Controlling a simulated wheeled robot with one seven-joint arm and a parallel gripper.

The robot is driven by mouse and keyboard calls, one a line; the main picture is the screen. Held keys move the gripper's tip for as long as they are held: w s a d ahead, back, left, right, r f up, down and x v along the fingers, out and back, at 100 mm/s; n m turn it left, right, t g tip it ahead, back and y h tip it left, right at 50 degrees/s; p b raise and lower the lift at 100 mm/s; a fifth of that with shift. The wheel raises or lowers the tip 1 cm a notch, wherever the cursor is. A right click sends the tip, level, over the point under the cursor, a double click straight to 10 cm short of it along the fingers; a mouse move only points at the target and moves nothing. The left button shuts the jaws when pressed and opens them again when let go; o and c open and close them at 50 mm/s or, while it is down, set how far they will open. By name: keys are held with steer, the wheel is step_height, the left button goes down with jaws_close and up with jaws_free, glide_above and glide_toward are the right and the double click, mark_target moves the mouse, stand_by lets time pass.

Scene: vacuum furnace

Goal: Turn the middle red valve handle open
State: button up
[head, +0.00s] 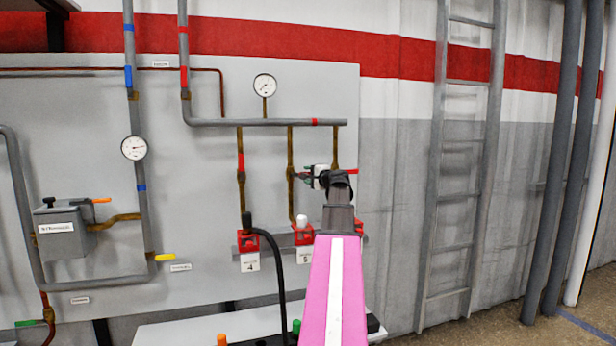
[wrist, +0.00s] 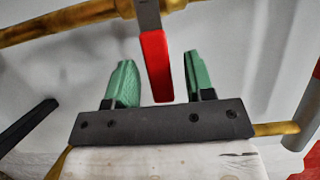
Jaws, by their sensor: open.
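A red valve handle (wrist: 156,66) with a grey metal stem shows in the wrist view. It lies between the two green fingers of my gripper (wrist: 160,68), with a visible gap on each side. The fingers are open. In the head view my gripper (head: 312,176) is at the middle and right brass pipes, under the grey horizontal pipe. A red handle (head: 351,171) sticks out to the right behind my wrist. Another red handle (head: 241,160) points along the left brass pipe. My arm and gripper hide the area around the middle valve, so I cannot tell which handle is between the fingers.
A grey horizontal pipe (head: 262,122) runs above the brass pipes, with a round gauge (head: 265,85) over it. Below are red fittings (head: 249,241) and a black hose (head: 279,270). A ladder (head: 462,160) stands at the right.

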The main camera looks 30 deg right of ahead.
steer(key=shift+w+a, duration=0.1)
steer(key=shift+w, duration=0.25)
jaws_close()
